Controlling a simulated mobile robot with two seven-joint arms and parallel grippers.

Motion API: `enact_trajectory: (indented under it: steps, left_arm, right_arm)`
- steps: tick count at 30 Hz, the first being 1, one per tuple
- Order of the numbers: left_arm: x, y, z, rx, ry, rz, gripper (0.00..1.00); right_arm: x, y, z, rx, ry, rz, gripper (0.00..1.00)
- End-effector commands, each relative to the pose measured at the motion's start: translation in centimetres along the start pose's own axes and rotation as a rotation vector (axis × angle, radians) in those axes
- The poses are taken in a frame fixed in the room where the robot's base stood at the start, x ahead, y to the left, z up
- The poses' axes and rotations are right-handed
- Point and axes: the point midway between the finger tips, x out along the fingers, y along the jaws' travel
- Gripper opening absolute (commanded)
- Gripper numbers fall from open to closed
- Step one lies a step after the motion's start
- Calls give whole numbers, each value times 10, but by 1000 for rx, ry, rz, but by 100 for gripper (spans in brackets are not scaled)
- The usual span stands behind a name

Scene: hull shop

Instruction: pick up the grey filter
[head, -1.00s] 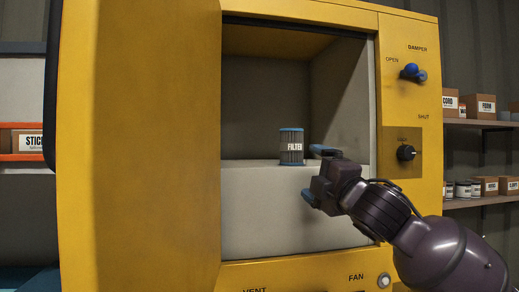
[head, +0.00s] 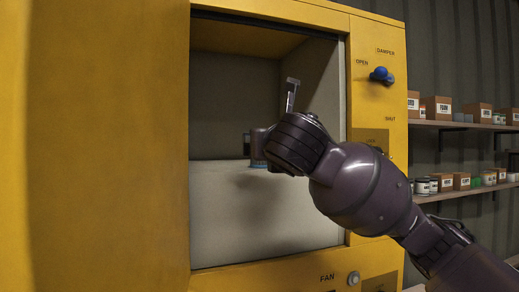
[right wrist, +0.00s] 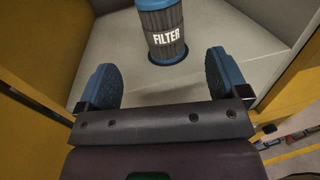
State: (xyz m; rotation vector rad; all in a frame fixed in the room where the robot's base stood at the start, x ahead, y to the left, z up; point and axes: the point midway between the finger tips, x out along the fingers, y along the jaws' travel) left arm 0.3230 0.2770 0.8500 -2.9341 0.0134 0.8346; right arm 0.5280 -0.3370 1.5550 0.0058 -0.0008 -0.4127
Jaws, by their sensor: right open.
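The grey filter (right wrist: 165,35) has blue end caps and a white FILTER label. It stands upright on the pale ledge inside the yellow cabinet. In the head view the filter (head: 246,144) is mostly hidden behind my right gripper (head: 259,150). In the right wrist view my right gripper (right wrist: 163,82) is open, with its blue-padded fingers wide apart. The filter is beyond the fingertips, roughly centred between them, and not touched. My left gripper is not in view.
The yellow cabinet (head: 375,140) frames the opening, with side walls close to my right arm. A blue damper knob (head: 381,74) and a FAN button (head: 353,278) are on its front. Shelves with boxes (head: 438,107) stand at the right. The ledge around the filter is clear.

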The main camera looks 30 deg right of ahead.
Motion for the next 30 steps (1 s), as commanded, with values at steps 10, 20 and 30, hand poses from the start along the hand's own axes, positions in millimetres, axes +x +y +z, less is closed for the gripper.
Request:
enact_trajectory:
  steps: [10,20,30]
  left_arm:
    - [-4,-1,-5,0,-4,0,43]
    - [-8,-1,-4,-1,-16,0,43]
    - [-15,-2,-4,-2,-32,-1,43]
  right_arm:
    - [44,0,1,-5,2,2,93]
    - [69,-2,0,-4,3,2,93]
    - [106,-5,1,-5,0,1,93]
